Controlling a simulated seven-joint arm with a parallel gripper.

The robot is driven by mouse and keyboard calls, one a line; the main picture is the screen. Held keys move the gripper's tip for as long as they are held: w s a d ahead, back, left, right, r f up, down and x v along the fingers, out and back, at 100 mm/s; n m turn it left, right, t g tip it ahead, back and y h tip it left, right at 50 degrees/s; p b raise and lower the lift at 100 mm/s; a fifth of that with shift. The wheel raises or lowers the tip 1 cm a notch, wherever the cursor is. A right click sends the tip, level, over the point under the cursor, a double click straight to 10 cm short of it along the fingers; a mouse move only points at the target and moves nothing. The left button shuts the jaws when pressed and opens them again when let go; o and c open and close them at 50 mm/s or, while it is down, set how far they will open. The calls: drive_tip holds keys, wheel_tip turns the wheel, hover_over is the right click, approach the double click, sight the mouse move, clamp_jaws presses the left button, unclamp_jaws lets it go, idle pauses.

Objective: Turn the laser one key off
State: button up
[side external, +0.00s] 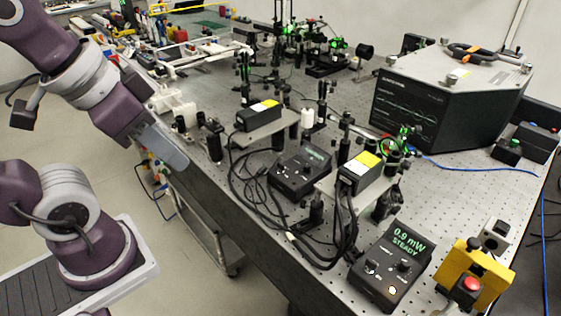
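Two black laser controllers stand on the optical bench. The front controller (385,272) has a lit display (409,243) reading "0.9 mW STEADY", knobs on its face and a small glowing spot near its lower edge. The farther controller (300,172) has a dimmer display that I cannot read. I cannot tell which one is laser one, and no key is clear enough to read its position. My gripper (172,152) is at the bench's left edge, well apart from both controllers. Its fingers are not distinct, so its opening cannot be told.
Two laser heads with yellow labels, the front one (360,172) and the rear one (258,115), sit on raised plates with black cables hanging nearby. A yellow box (475,272) with a red button stands right of the front controller. A large black instrument (440,100) stands behind.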

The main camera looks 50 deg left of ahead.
drive_tip(key=w+a+m+g+y, duration=0.1)
drive_tip(key=w+m+g+y, duration=0.1)
drive_tip(key=w+m, duration=0.4)
drive_tip(key=m+g+h, duration=0.2)
drive_tip(key=m+g, duration=0.1)
drive_tip(key=m, duration=0.8)
hover_over(281, 163)
wheel_tip(281, 163, down, 10)
drive_tip(key=shift+f, duration=0.15)
wheel_tip(281, 163, down, 7)
drive_tip(key=shift+r, duration=0.2)
drive_tip(key=shift+f, duration=0.25)
clamp_jaws()
